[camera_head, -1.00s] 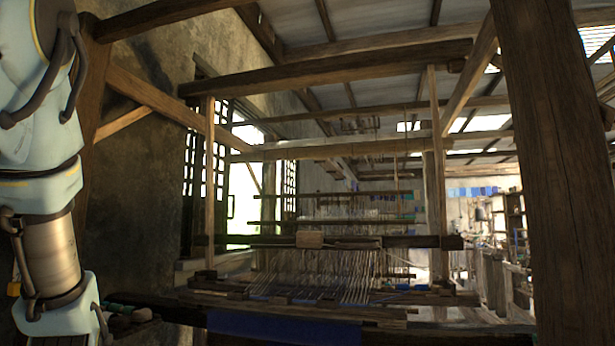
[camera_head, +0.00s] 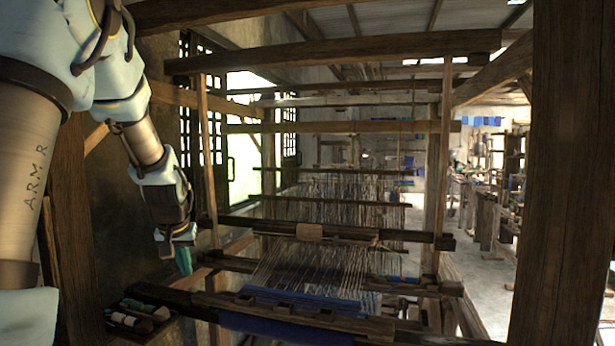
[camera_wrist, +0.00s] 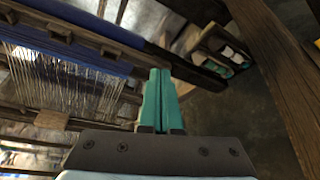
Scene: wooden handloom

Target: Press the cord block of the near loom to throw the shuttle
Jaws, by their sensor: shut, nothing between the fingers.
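The near loom has a dark crossbar (camera_head: 390,236) over its pale warp threads (camera_head: 310,268). A light wooden block (camera_head: 309,231), seemingly the cord block, sits on that bar; a similar block (camera_wrist: 52,119) shows at the left in the wrist view. My gripper (camera_head: 184,268) hangs at the loom's left side, left of the block and apart from it. Its teal fingers (camera_wrist: 160,75) are shut together and empty. I cannot make out the shuttle.
Blue cloth (camera_head: 265,327) lies at the loom's front beam. A tray (camera_head: 165,326) of spools stands at the front left. A thick post (camera_head: 570,180) stands close on the right, and a slim post (camera_head: 208,160) rises near my gripper. Open floor (camera_head: 490,265) shows at right.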

